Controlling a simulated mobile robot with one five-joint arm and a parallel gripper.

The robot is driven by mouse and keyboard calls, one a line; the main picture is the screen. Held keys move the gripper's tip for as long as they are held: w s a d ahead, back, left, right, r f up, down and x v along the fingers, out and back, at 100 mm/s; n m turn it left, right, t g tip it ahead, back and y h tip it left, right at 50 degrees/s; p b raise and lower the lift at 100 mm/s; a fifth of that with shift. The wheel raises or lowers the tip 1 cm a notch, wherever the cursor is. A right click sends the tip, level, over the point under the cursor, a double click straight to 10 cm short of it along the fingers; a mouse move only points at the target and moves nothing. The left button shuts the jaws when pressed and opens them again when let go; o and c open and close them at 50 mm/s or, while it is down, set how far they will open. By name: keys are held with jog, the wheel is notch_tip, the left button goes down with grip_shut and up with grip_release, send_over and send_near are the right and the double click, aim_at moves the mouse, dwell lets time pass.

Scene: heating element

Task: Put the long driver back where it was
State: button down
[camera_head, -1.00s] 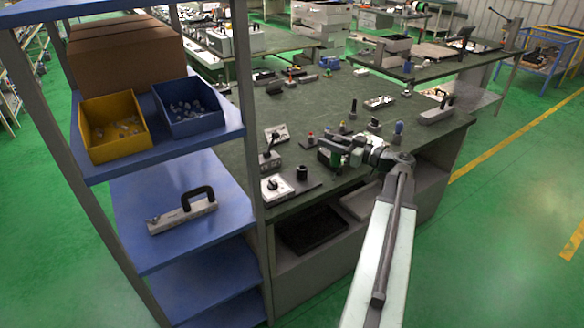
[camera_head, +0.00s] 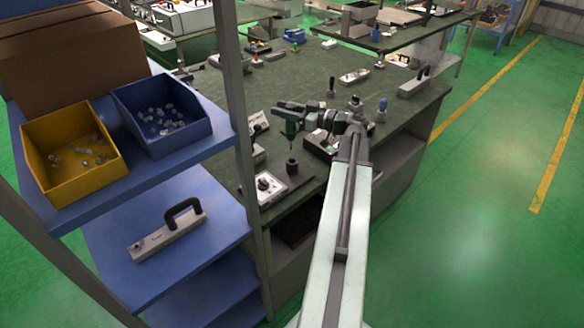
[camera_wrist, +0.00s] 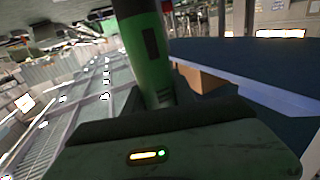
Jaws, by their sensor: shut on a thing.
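My gripper (camera_head: 289,112) is shut on the long driver, above the bench. In the wrist view the green and black handle (camera_wrist: 145,50) stands between my jaws, slightly tilted in the picture. A short black cylindrical holder (camera_head: 292,167) stands on a dark plate below the driver. The shaft tip appears just above it in the head view; I cannot tell whether they touch or line up in depth.
A white box with a dial (camera_head: 265,188) sits left of the holder. A blue shelf rack (camera_head: 105,262) with a yellow bin (camera_head: 62,185) and a blue bin (camera_head: 172,143) stands at the left. A blue-handled tool (camera_head: 382,108) stands right of my arm.

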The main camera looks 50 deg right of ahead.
notch_tip(320, 180, down, 10)
jog(key=b, duration=1)
jog(key=shift+s+b, duration=0.15)
jog(key=shift+b, duration=0.2)
jog(key=c, duration=1.5)
grip_release()
jog(key=o, duration=0.5)
jog(key=shift+r, duration=0.1)
jog(key=v, duration=1.2)
jog(key=shift+r, duration=0.15)
jog(key=shift+a, duration=0.1)
